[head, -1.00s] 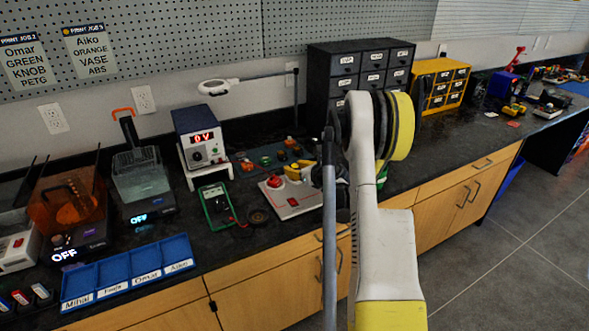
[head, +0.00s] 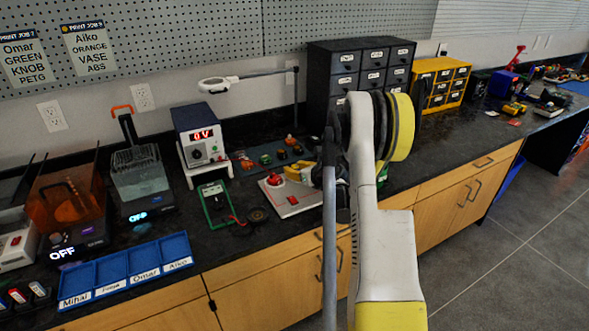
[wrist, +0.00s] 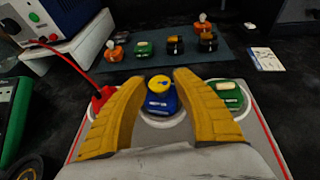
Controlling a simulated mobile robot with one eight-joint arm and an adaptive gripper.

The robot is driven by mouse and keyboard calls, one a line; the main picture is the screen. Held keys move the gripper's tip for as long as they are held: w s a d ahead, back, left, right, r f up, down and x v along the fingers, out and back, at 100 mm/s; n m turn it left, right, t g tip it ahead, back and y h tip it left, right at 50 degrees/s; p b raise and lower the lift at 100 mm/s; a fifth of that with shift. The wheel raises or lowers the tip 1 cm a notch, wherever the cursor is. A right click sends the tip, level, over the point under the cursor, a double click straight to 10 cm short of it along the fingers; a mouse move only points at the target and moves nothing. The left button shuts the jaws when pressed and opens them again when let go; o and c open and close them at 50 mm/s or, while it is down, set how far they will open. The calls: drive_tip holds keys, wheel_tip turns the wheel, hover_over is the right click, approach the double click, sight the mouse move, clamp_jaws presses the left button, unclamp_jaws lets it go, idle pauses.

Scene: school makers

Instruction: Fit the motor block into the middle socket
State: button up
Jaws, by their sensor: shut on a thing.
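The motor block (wrist: 160,104), blue with a yellow top, is between the yellow fingers of my gripper (wrist: 158,79) in the wrist view. My gripper is shut on it. The block is at the middle socket (wrist: 163,121) of a light grey board (wrist: 140,138); a pale ring shows around its base. I cannot tell whether it is fully seated. A red block (wrist: 102,100) is at the left socket and a green block (wrist: 228,97) at the right one. In the head view my gripper (head: 299,173) is over the board (head: 291,200), and the motor block cannot be made out.
A blue-grey mat (wrist: 165,62) with several small blocks lies behind the board. A power supply (head: 202,135) stands behind left, with a red cable (wrist: 75,62) running to the board's left side. A green meter (head: 215,203) lies left; a drawer cabinet (head: 360,72) stands behind.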

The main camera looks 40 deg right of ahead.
drive_tip(key=o, duration=0.9)
drive_tip(key=shift+p+v, duration=0.35)
drive_tip(key=shift+v, duration=5.15)
